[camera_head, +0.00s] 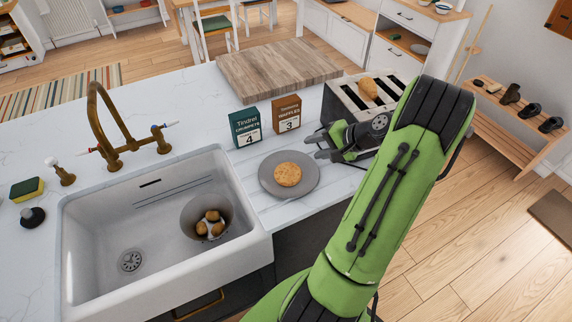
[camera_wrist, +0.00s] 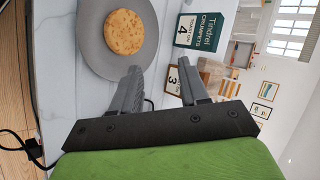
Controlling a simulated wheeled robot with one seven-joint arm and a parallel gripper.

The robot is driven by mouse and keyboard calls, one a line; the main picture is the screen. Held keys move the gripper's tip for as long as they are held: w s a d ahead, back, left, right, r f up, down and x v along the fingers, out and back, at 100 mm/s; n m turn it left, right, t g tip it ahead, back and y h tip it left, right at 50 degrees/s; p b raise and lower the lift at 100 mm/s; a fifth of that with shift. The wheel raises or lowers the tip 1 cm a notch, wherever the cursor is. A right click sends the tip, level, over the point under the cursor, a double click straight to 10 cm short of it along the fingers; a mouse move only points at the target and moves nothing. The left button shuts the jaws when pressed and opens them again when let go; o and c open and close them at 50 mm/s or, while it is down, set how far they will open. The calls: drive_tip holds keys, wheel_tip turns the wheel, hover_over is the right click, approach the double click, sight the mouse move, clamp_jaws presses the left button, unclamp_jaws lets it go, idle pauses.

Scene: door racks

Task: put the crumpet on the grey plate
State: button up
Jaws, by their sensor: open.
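The crumpet (camera_head: 287,174) is round and golden brown. It lies flat on the grey plate (camera_head: 268,187), which rests on the white counter beside the sink. In the wrist view the crumpet (camera_wrist: 124,32) sits on the plate (camera_wrist: 91,42) beyond my fingertips. My gripper (camera_head: 316,146) is to the right of the plate, in front of the toaster. Its fingers are apart with nothing between them, and they also show in the wrist view (camera_wrist: 160,72). They do not touch the crumpet.
A toaster (camera_head: 345,105) with a bread-like item (camera_head: 368,88) on top stands behind my gripper. A green crumpet box (camera_head: 245,127) and a brown waffle box (camera_head: 286,113) stand behind the plate. The sink (camera_head: 90,230) holds a bowl (camera_head: 190,216) with several brown items. A wooden board (camera_head: 275,68) lies farther back.

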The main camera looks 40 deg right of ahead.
drive_tip(key=w+a+r+n+g+h+b, duration=0.15)
drive_tip(key=a+r+n, duration=0.4)
drive_tip(key=a, duration=0.65)
drive_tip(key=a+r+n+g, duration=0.35)
drive_tip(key=a+r, duration=0.25)
drive_tip(key=a, duration=0.5)
drive_tip(key=s+a+r+n, duration=0.1)
drive_tip(key=s+a+n, duration=0.2)
drive_tip(key=s, duration=0.4)
drive_tip(key=s+a+r+n+t+h, duration=0.1)
drive_tip(key=s+a+n, duration=0.2)
drive_tip(key=s+a, duration=0.2)
drive_tip(key=shift+s+a+r, duration=0.25)
drive_tip(key=shift+s+r, duration=0.05)
drive_tip(key=shift+s, duration=0.7)
